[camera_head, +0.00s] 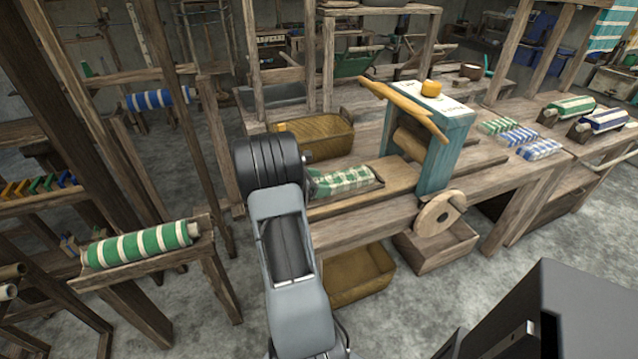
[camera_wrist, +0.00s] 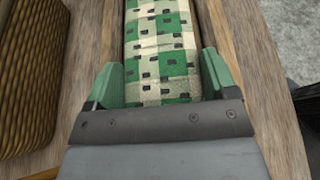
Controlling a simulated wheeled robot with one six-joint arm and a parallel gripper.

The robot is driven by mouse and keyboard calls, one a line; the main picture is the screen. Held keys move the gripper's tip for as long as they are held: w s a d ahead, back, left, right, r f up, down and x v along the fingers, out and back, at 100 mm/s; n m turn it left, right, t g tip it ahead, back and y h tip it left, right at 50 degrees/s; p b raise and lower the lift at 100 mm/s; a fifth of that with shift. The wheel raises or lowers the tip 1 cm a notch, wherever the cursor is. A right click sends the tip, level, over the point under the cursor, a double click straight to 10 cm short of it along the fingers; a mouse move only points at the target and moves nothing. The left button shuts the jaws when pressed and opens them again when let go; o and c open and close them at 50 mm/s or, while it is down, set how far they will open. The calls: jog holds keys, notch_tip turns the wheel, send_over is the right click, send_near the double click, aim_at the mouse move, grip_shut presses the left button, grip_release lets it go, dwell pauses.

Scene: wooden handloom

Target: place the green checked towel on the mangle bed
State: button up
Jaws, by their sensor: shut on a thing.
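The green checked towel (camera_head: 345,181) is a folded green and cream bundle. In the head view it lies along the wooden mangle bed (camera_head: 396,174), in front of the blue mangle frame (camera_head: 447,150) with its wooden rollers. In the wrist view the towel (camera_wrist: 160,50) runs away from me between my two green fingers. My gripper (camera_wrist: 160,88) is shut on the near end of the towel, one finger at each side. In the head view my arm hides the gripper and the towel's near end. I cannot tell whether the towel's underside touches the bed.
A wicker basket (camera_head: 318,141) stands behind the bed, close on the left in the wrist view (camera_wrist: 28,75). A wooden wheel (camera_head: 440,213) juts from the mangle's front. Folded striped cloths (camera_head: 520,135) lie right; a green striped roll (camera_head: 140,245) sits left.

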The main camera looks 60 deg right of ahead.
jog(key=shift+f, duration=0.1)
jog(key=o, duration=0.9)
jog(key=shift+w+a+r, duration=0.1)
jog(key=shift+w+r, duration=0.05)
jog(key=shift+r, duration=0.05)
jog(key=v, duration=1.2)
jog(key=shift+s+a+r+m+t+y+p, duration=0.1)
jog(key=shift+s+a+r+m+t+y, duration=0.9)
jog(key=shift+a, duration=4.65)
jog(key=shift+s+a+f+m+t+y+p, duration=0.15)
jog(key=shift+s+a+m+t+y, duration=1.95)
jog(key=shift+a, duration=3.6)
jog(key=shift+s+a+r+m+t+y+p, duration=0.1)
jog(key=shift+s+a+r+m+t+y, duration=0.45)
jog(key=shift+a+m+t+y, duration=3.5)
jog(key=a+n+g+h, duration=0.3)
jog(key=shift+a, duration=0.1)
